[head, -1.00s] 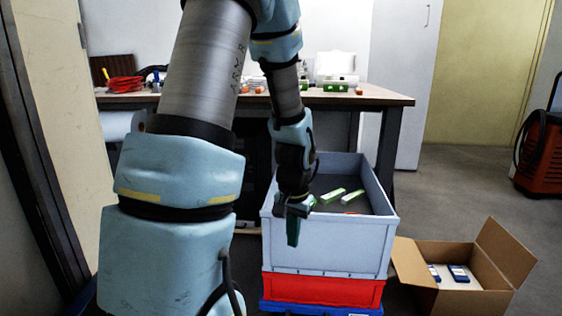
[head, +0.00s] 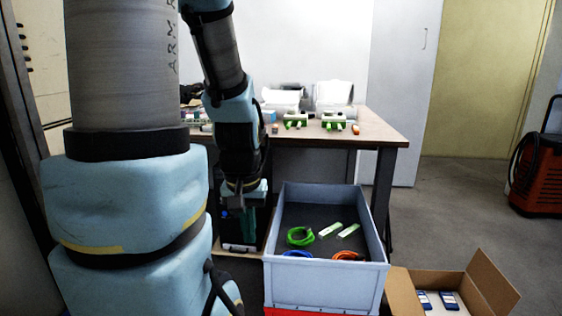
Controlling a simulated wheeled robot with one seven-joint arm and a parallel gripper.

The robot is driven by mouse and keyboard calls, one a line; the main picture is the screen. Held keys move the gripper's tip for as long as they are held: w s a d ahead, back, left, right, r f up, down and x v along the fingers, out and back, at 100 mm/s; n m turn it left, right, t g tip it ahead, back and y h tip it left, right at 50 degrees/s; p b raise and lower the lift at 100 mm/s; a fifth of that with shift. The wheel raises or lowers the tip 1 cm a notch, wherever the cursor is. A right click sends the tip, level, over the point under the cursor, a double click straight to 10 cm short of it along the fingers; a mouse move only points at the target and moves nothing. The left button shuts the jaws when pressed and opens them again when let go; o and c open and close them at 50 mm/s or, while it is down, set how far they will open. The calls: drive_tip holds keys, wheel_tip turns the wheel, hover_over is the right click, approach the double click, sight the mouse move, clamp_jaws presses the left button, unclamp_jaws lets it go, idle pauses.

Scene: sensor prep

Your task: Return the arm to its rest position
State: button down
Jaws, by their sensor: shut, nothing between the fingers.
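My arm fills the left half of the head view, and its wrist hangs down in front of the table. My gripper (head: 236,207) is at the lower end of the wrist, pointing down, shut and empty. It is left of the grey crate and apart from it. A dark box-like thing with a pale lower edge is behind the gripper, partly hidden by it.
The grey crate (head: 325,275) holds green, blue and orange cable coils and two green-white pieces. The table (head: 385,138) behind bears several small devices. An open cardboard box (head: 400,294) stands at the lower right. A red machine (head: 540,172) is at the far right; floor between is clear.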

wheel_tip(320, 180, up, 26)
drive_tip(key=p, duration=2.3)
drive_tip(key=shift+p, duration=0.35)
